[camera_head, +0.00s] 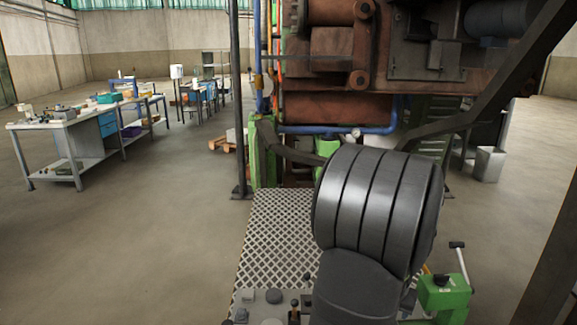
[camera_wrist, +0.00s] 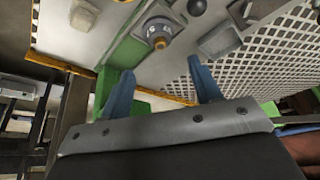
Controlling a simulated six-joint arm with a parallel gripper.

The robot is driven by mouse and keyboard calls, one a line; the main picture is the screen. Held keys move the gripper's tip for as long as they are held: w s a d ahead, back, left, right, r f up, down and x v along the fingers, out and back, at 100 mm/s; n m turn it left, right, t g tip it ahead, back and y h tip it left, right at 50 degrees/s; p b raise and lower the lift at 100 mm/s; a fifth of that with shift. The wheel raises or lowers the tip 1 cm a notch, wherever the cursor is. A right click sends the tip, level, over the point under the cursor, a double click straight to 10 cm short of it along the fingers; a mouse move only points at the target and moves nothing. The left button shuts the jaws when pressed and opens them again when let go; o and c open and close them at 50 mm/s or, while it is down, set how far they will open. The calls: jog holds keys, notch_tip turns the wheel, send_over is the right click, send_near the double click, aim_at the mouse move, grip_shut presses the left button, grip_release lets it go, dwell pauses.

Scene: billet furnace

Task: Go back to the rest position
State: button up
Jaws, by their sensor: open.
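My gripper (camera_wrist: 160,66) shows in the wrist view as two blue fingers, spread apart with nothing between them. It is over a pale control panel (camera_wrist: 110,40) with a round dial (camera_wrist: 158,33) and several knobs and switches. I cannot tell how far the fingers are from the panel. In the head view my large dark arm link fills the lower right middle, and my gripper is hidden.
A white metal grating (camera_head: 285,225) lies behind the panel. The big rusty furnace machine (camera_head: 330,50) with blue pipes stands behind it. A green lever box (camera_head: 445,293) is at the lower right. Workbenches (camera_head: 65,126) stand at the left. The floor between is clear.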

jog(key=x, duration=1)
jog(key=shift+f, duration=0.1)
jog(key=r, duration=0.5)
jog(key=shift+s+d, duration=0.1)
jog(key=shift+s, duration=0.15)
jog(key=s+d+r, duration=0.5)
jog(key=s+r, duration=0.2)
jog(key=s, duration=0.3)
jog(key=w+a+f+m, duration=0.1)
jog(key=w+f, duration=0.1)
jog(key=w, duration=0.9)
jog(key=w+f+m+g, duration=0.1)
jog(key=w+f+m, duration=0.1)
jog(key=w, duration=1)
jog(key=shift+a+h, duration=0.4)
jog(key=shift+w, duration=0.15)
